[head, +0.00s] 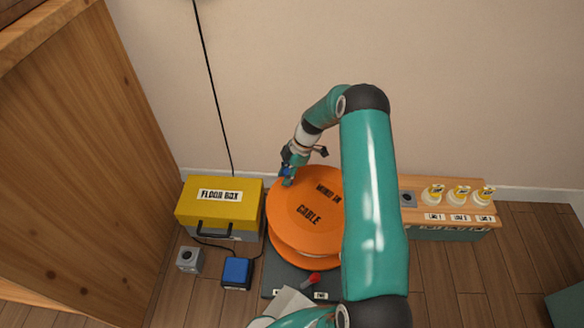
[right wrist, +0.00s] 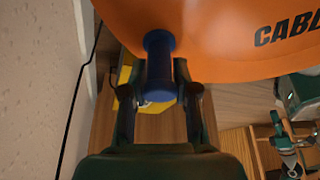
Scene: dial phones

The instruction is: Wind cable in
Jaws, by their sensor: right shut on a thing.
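An orange cable drum (head: 290,211) marked "WIND IN" and "CABLE" stands on a dark base plate (head: 275,283) on the floor. Its face also fills the top of the right wrist view (right wrist: 230,40). My right gripper (head: 289,178) is at the drum's upper left rim. In the right wrist view, the gripper (right wrist: 160,92) is shut on the drum's blue crank handle (right wrist: 158,60), with a finger on each side. My right arm hides the drum's right part. My left gripper is not in view.
A yellow "FLOOR BOX" (head: 219,201) stands left of the drum. A blue box (head: 237,272) and a grey block (head: 189,259) lie before it. A red-handled thing (head: 312,279) is on the base plate. A wooden shelf (head: 447,195) with yellow-and-white labelled plugs (head: 459,195) is at right.

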